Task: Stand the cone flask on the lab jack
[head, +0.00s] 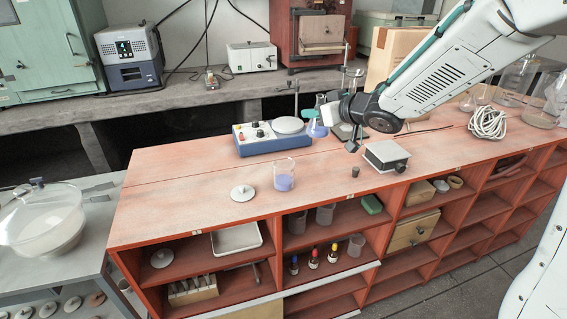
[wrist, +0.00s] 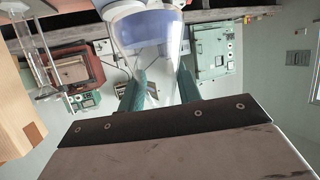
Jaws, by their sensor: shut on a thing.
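The cone flask (head: 317,129) holds blue-violet liquid and is upright, just right of the blue-fronted stirrer. My gripper (head: 315,112) is shut on it, with a green finger showing at its neck. In the wrist view the flask (wrist: 146,28) shows at the top, beyond the two green fingers of my gripper (wrist: 160,75). I cannot tell whether the flask's base touches the bench. The lab jack (head: 386,155) stands to the right and nearer the front edge, low, with a bare pale top and a dark knob at its right.
The stirrer (head: 270,137) stands left of the flask. A beaker of blue liquid (head: 284,175), a white lid (head: 243,193) and a small dark stopper (head: 355,172) are near the front. A stand rises behind my gripper. Coiled cable (head: 488,123) and glassware lie to the right.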

